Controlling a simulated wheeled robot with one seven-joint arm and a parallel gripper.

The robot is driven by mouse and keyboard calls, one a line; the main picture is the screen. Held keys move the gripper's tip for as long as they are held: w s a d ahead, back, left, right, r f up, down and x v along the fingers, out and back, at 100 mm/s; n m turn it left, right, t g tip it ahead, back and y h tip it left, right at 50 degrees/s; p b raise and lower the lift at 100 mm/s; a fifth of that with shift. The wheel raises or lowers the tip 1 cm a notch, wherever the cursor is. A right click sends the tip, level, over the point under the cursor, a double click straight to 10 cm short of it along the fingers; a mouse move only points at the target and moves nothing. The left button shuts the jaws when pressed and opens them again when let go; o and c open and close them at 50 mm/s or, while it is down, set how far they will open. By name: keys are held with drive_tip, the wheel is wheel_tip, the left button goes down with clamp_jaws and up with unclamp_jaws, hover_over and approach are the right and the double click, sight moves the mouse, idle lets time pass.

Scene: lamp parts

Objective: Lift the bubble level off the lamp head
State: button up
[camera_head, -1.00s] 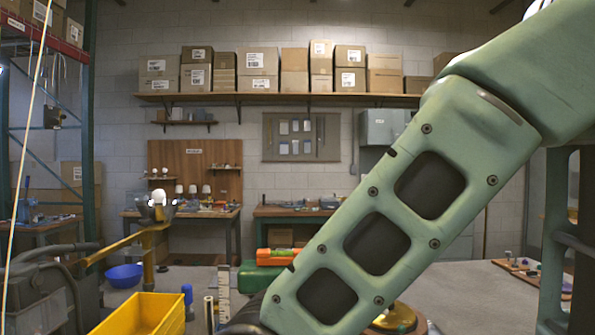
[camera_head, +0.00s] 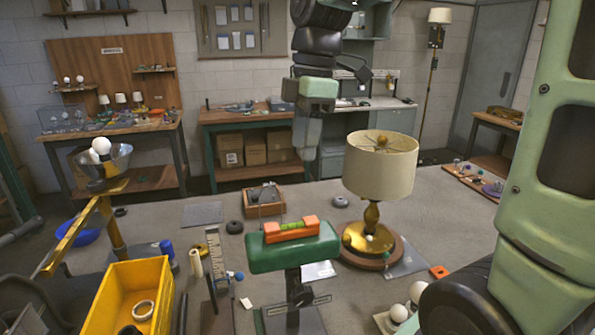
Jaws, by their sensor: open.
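The bubble level (camera_head: 291,230) is orange with a yellow-green vial in its middle. It lies flat across the top of the green lamp head (camera_head: 270,256), which sits on a dark post in the front middle. My gripper (camera_head: 307,152) hangs pointing down above and behind the level in the picture, clearly apart from it. It is open with nothing visible between its fingers. The fingers are seen edge-on, so the gap between them is hard to make out.
A brass table lamp with a cream shade (camera_head: 381,168) stands close at the right. A yellow bin (camera_head: 130,300), a brass arm with a metal bowl (camera_head: 104,160) and a white ruler (camera_head: 217,258) are at the left. A wooden box (camera_head: 263,202) lies behind the level.

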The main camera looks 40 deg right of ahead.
sight(293, 223)
drive_tip(key=f, duration=0.5)
drive_tip(key=a+f+p, duration=0.1)
drive_tip(key=f, duration=0.5)
drive_tip(key=a+f+p, duration=0.1)
drive_tip(key=f, duration=0.5)
drive_tip(key=shift+w+f, duration=0.15)
drive_tip(key=shift+w, duration=0.25)
clamp_jaws()
drive_tip(key=shift+r+p, duration=0.95)
drive_tip(key=shift+p, duration=0.15)
drive_tip(key=shift+r+p, duration=0.95)
drive_tip(key=shift+r, duration=0.1)
drive_tip(key=shift+r, duration=0.1)
drive_tip(key=shift+r+p, duration=1.8)
drive_tip(key=shift+r, duration=0.1)
